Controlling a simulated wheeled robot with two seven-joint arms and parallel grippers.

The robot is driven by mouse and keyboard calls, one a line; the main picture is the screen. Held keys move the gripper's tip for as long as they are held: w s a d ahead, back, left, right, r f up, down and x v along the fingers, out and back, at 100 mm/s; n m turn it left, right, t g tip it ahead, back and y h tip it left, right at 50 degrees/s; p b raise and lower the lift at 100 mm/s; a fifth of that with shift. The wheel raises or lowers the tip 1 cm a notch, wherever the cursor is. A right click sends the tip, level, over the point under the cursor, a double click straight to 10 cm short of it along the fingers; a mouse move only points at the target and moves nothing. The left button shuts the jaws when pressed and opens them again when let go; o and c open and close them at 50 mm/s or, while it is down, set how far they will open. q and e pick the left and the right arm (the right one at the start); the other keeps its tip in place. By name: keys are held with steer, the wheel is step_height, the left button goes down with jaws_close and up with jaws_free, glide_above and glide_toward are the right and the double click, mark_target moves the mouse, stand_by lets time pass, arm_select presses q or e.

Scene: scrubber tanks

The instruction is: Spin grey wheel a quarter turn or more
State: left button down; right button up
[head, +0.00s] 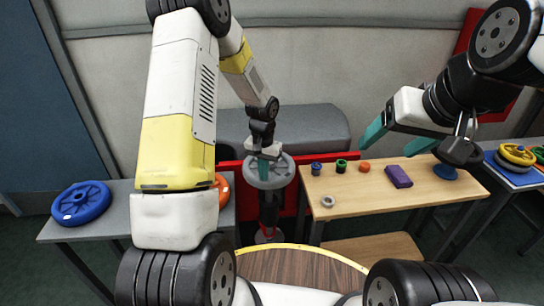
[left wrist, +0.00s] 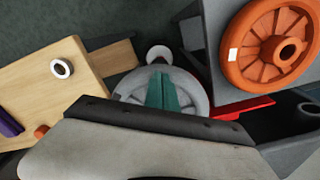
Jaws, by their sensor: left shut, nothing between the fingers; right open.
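The grey wheel (head: 282,176) lies face up on a dark post in the middle of the head view, between the two tables. It also shows in the left wrist view (left wrist: 134,90), partly covered by my fingers. My left gripper (head: 264,170) is shut and empty, its teal fingers pointing down at the wheel's face. In the left wrist view the left fingers (left wrist: 162,78) overlap the wheel's middle; I cannot tell whether they touch it. My right gripper (head: 398,141) is open and empty above the wooden table.
An orange wheel (left wrist: 230,60) and a blue wheel (head: 80,203) are on the grey left table (head: 118,222). The wooden table (head: 360,205) holds a purple block (head: 398,176), a pale ring (head: 327,201) and several small coloured parts. A red panel (head: 228,165) stands behind the grey wheel.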

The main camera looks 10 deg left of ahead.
mark_target(281, 178)
arm_select(q)
steer(key=shift+d+f, duration=0.1)
steer(key=shift+d, duration=0.7)
steer(key=shift+w+d, duration=0.2)
steer(key=shift+d, duration=0.35)
steer(key=shift+w+d, duration=0.15)
steer(key=shift+d, duration=0.35)
steer(key=shift+d, duration=0.1)
steer(key=shift+w+d, duration=0.55)
steer(key=shift+d, duration=0.3)
